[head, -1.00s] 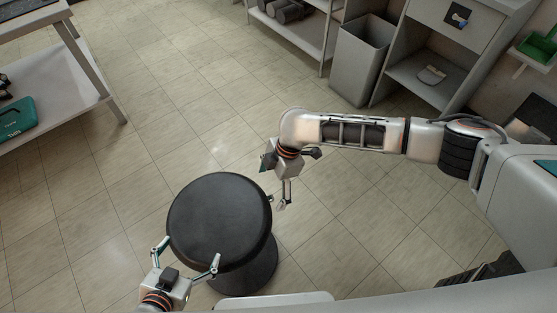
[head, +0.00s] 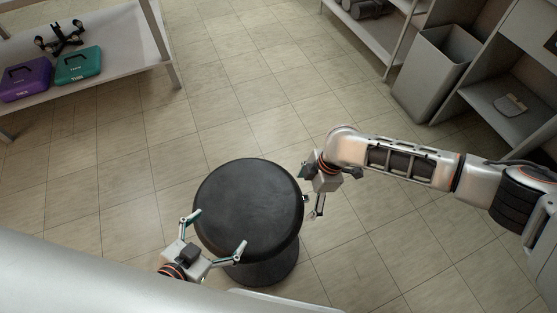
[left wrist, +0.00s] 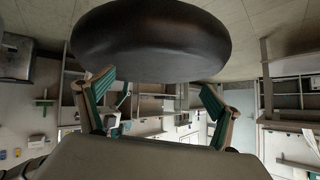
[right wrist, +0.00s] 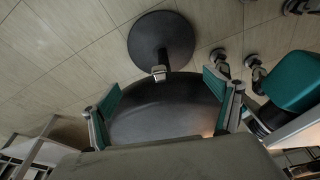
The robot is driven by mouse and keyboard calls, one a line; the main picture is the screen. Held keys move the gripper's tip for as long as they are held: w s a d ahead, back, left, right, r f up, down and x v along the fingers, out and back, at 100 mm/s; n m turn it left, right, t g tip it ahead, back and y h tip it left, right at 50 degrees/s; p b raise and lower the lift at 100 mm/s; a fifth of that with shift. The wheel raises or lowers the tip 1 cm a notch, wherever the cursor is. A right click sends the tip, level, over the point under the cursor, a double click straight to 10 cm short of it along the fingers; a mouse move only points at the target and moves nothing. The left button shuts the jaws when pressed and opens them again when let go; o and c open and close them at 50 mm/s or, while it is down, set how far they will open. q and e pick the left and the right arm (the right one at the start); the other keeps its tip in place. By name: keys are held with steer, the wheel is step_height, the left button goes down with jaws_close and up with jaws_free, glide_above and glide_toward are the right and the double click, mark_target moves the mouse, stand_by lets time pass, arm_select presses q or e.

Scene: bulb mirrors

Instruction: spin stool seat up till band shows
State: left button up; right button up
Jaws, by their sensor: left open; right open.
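The stool has a round black seat (head: 248,205) on a dark round base (head: 262,265). No band of another colour shows below the seat in the head view. My left gripper (head: 217,232) is open at the seat's lower-left edge, its fingers spread. In the left wrist view the seat (left wrist: 150,40) lies just beyond the open fingers. My right gripper (head: 312,205) is at the seat's right edge and open. In the right wrist view the seat's underside (right wrist: 165,108) lies between its open fingers, with the round base (right wrist: 162,38) beyond. I cannot tell whether either gripper touches the seat.
A grey bin (head: 435,75) stands at the upper right beside shelving (head: 505,100). At the upper left a low shelf (head: 130,50) holds a purple case (head: 25,82) and a teal case (head: 78,66). The tiled floor around the stool is clear.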

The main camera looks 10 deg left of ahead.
arm_select(q)
steer(key=shift+s+f, duration=0.1)
steer(key=shift+f, duration=0.05)
arm_select(e)
steer(key=shift+s+f, duration=0.15)
steer(key=shift+f, duration=0.55)
arm_select(q)
steer(key=shift+w+d+r, duration=0.1)
steer(key=shift+w+r, duration=0.2)
steer(key=shift+r, duration=0.15)
arm_select(e)
steer(key=shift+r, duration=0.25)
arm_select(q)
steer(key=shift+w, duration=0.15)
arm_select(e)
steer(key=shift+a+f, duration=0.15)
steer(key=shift+f, duration=0.1)
arm_select(q)
steer(key=shift+f, duration=0.1)
steer(key=shift+f, duration=0.1)
